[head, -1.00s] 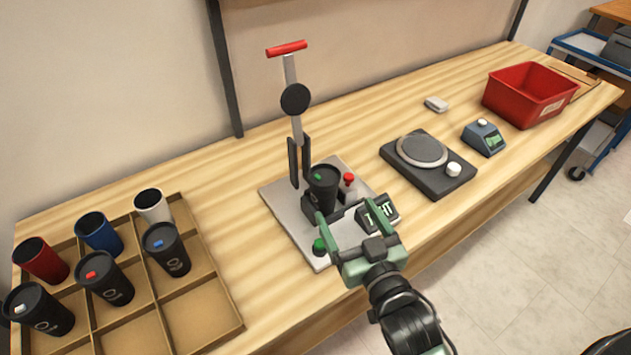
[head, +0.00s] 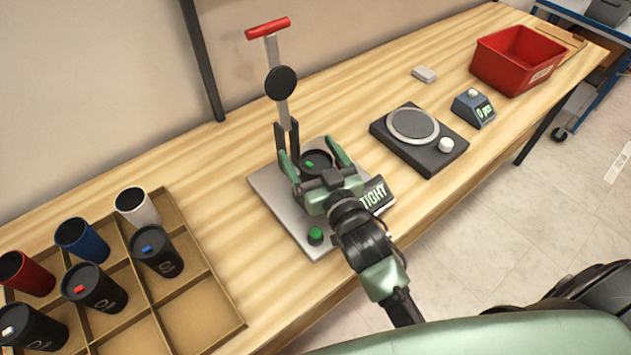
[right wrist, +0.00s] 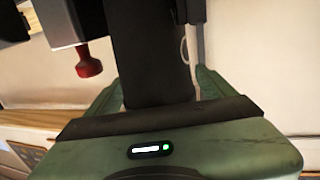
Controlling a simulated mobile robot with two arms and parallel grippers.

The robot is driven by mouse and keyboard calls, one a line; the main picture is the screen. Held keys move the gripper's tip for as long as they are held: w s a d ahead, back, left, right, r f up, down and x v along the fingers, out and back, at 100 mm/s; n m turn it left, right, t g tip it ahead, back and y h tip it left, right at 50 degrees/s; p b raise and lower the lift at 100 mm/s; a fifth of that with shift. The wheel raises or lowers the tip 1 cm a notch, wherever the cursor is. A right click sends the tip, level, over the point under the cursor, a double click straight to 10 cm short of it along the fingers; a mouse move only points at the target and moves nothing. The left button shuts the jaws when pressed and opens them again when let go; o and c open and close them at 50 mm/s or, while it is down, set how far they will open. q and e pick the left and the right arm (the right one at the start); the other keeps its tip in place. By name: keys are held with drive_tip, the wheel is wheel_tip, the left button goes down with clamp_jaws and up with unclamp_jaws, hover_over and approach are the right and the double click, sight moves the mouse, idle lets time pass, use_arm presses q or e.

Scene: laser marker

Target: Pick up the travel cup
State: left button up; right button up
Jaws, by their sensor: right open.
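A black travel cup with a green lid button (head: 318,158) stands upright on the grey-based lever station (head: 270,185). My right gripper (head: 311,153) is open, with one green finger on each side of the cup. I cannot tell whether the fingers touch it. The gripper body hides the cup's lower part. In the right wrist view the dark cup body (right wrist: 150,55) stands between the fingers. More black cups with coloured lid buttons (head: 97,290) stand in the divided tray at the left. My left gripper is not in view.
The station has a red-handled lever (head: 268,28), a green button (head: 315,236) and a display (head: 374,195) reading "TIGHT". The tray (head: 205,310) also holds red, blue and white tumblers. A turntable (head: 420,150), a small blue meter (head: 473,108) and a red bin (head: 515,62) stand to the right.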

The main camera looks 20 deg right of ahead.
drive_tip(key=c, duration=0.8)
drive_tip(key=shift+r, duration=0.15)
